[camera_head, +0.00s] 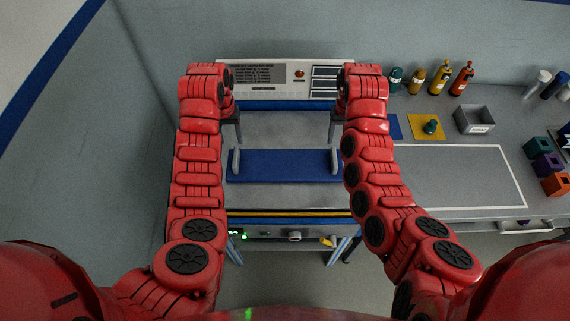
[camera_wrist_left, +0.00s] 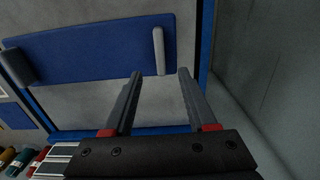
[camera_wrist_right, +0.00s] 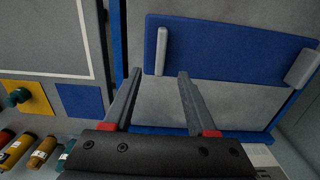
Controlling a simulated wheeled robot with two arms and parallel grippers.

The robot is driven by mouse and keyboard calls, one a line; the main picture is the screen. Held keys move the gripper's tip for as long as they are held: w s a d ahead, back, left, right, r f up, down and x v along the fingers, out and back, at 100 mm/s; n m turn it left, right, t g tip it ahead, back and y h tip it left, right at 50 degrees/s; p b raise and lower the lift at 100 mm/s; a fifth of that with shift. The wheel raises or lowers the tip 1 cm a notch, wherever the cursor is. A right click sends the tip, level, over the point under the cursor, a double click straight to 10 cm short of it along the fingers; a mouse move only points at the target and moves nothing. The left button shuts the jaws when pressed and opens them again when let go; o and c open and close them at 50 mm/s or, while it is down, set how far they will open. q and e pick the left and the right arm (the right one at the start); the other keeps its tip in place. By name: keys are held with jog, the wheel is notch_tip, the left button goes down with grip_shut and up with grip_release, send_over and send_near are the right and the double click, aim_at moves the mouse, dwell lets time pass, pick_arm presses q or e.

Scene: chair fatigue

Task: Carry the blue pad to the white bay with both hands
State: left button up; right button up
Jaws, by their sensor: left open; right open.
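The blue pad (camera_head: 285,165) lies flat on the grey surface between my arms, with an upright light handle near each end. My left gripper (camera_head: 235,128) is open and empty by the pad's left end. In the left wrist view, one handle (camera_wrist_left: 159,50) stands just beyond the gap between its fingers. My right gripper (camera_head: 333,126) is open and empty by the right end. In the right wrist view, the other handle (camera_wrist_right: 162,50) stands beyond its fingertips, roughly lined up with the gap. A white-outlined bay (camera_head: 460,150) is on the bench to the right and looks empty.
A panel with a screen (camera_head: 258,74) and a red button stands behind the pad. Several bottles (camera_head: 440,76), a grey bin (camera_head: 475,119) and a yellow mat (camera_head: 426,117) with a green object are behind the bay. Coloured cubes (camera_head: 548,165) sit to its right.

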aim_at(235, 156)
pick_arm(q)
notch_tip(235, 156, down, 11)
jog(key=shift+f, duration=0.15)
pick_arm(e)
notch_tip(235, 156, down, 11)
jog(key=shift+f, duration=0.2)
pick_arm(q)
jog(key=shift+c, duration=0.3)
pick_arm(e)
jog(key=shift+c, duration=0.3)
pick_arm(q)
grip_shut()
pick_arm(e)
grip_shut()
